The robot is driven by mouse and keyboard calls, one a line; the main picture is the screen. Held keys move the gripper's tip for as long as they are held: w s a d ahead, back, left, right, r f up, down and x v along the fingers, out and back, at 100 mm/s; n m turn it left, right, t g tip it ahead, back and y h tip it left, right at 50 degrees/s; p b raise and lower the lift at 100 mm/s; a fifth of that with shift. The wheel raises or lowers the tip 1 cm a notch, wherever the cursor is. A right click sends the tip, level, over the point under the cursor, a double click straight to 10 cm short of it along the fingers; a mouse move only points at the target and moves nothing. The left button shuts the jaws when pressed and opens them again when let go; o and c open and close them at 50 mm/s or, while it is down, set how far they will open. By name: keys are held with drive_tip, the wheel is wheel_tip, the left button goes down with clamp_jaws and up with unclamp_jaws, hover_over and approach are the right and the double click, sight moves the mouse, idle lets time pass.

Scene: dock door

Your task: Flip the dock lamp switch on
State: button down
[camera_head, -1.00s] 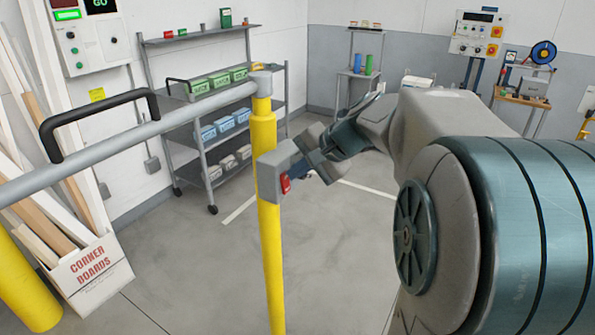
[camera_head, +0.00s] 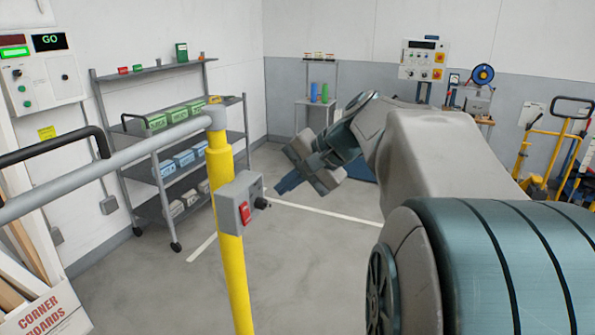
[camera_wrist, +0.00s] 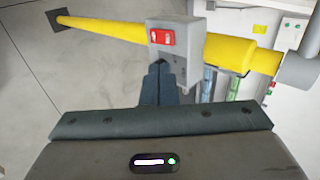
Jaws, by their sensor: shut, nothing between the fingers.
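A grey switch box (camera_head: 238,203) with a red rocker (camera_head: 245,213) is mounted on a yellow post. In the wrist view the shut, empty fingers (camera_wrist: 160,70) point at the box (camera_wrist: 187,68), with the tips just below the red rocker (camera_wrist: 162,37) in the picture. The rocker carries small white marks. I cannot tell which way it is tipped, nor the exact gap to the fingers.
The yellow post (camera_head: 232,280) carries a grey rail (camera_head: 110,165) with a black handle running left. Behind stand a shelf cart (camera_head: 150,200) with bins and a wall panel (camera_head: 40,80) reading GO. Corner boards (camera_head: 40,315) lean at lower left. Floor right of the post is clear.

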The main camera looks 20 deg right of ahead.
drive_tip(key=shift+s+d+r, duration=0.2)
drive_tip(key=shift+s+r, duration=0.15)
drive_tip(key=shift+r, duration=0.4)
drive_tip(key=shift+s+d+r, duration=0.25)
drive_tip(key=shift+s+r, duration=0.05)
drive_tip(key=shift+r, duration=0.45)
drive_tip(key=shift+s+d+r, duration=0.2)
drive_tip(key=shift+s+r, duration=0.15)
drive_tip(key=shift+r, duration=0.4)
drive_tip(key=shift+f, duration=0.1)
drive_tip(key=s+a+f+n+g+h, duration=0.1)
drive_tip(key=s+a+f+n+h, duration=0.2)
drive_tip(key=s+f, duration=0.4)
drive_tip(key=s+a+f+n+g+h, duration=0.2)
drive_tip(key=s+a+f+n, duration=0.3)
drive_tip(key=f, duration=0.9)
drive_tip(key=s+n+h, duration=0.1)
drive_tip(key=s, duration=0.2)
drive_tip(key=shift+s+f+n, duration=0.15)
drive_tip(key=shift+s+n, duration=0.1)
drive_tip(key=shift+n, duration=0.15)
drive_tip(key=c, duration=2.1)
unclamp_jaws()
drive_tip(key=shift+a, duration=0.1)
drive_tip(key=shift+c, duration=0.2)
